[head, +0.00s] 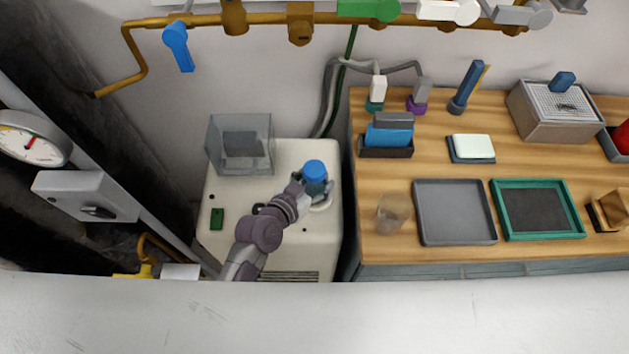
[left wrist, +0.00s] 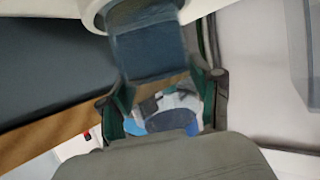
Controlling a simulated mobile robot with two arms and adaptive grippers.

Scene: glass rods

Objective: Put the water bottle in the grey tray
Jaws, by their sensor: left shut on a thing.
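The water bottle (head: 315,171), with a blue cap, stands roughly upright over the round white rest on the right of the white machine. My left gripper (head: 313,188) is shut on the bottle's side, and its fingers hide part of the body. In the left wrist view the bottle (left wrist: 150,45) shows as a dark blue translucent body by the gripper's fingers (left wrist: 160,105). I cannot tell whether its base touches the machine. The empty grey tray (head: 455,212) lies on the wooden counter to the right. My right gripper is not in view.
A clear cup (head: 393,211) stands on the counter just left of the grey tray. A green-rimmed tray (head: 537,236) lies to its right. A clear box (head: 240,145) stands on the white machine (head: 222,190). Cables and pipes run along the wall behind.

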